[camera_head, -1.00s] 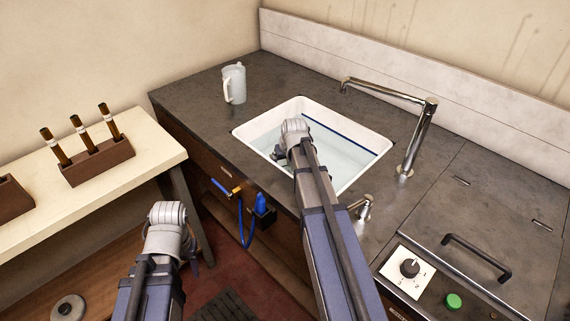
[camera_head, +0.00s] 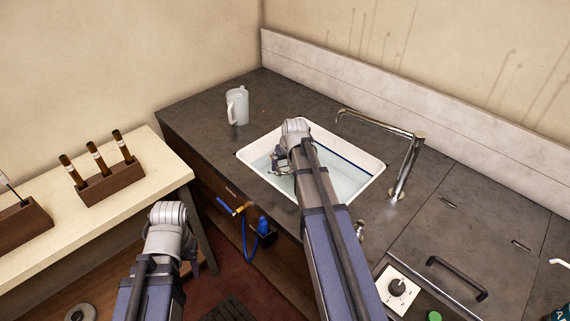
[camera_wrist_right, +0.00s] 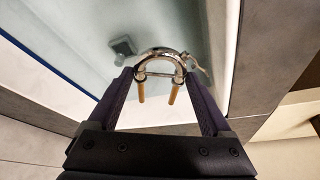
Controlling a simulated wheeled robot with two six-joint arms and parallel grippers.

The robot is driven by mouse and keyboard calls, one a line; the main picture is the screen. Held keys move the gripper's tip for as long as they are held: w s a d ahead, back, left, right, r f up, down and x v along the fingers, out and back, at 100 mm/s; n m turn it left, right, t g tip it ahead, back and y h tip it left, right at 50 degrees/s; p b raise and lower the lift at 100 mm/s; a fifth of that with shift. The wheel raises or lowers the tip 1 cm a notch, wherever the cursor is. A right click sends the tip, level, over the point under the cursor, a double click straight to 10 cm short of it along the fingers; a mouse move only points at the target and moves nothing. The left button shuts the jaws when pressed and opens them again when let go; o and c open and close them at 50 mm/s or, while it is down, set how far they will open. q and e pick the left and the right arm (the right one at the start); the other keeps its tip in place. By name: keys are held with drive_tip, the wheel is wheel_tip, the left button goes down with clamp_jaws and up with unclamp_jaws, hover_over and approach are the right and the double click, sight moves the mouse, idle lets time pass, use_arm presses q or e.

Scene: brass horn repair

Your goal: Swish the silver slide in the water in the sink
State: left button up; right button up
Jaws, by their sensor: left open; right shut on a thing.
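The silver slide (camera_wrist_right: 163,55) is a U-shaped bow with two orange-brass legs, held between the fingers of my right gripper (camera_wrist_right: 160,77). In the head view my right gripper (camera_head: 281,163) is over the left part of the white sink (camera_head: 372,183), with the slide partly hidden by the arm. The water (camera_head: 345,183) in the sink is pale and clear. I cannot tell whether the slide touches it. My left gripper (camera_head: 188,246) is low in front of the counter, mostly hidden behind its wrist, open and away from the slide.
A chrome faucet (camera_head: 407,165) arches over the sink's right side. A blue hose (camera_head: 244,235) hangs at the counter front.

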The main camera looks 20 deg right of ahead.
wheel_tip(320, 180, up, 12)
drive_tip(key=p, duration=1)
drive_tip(key=shift+f+p, duration=0.25)
drive_tip(key=shift+p, duration=0.05)
idle(0.8)
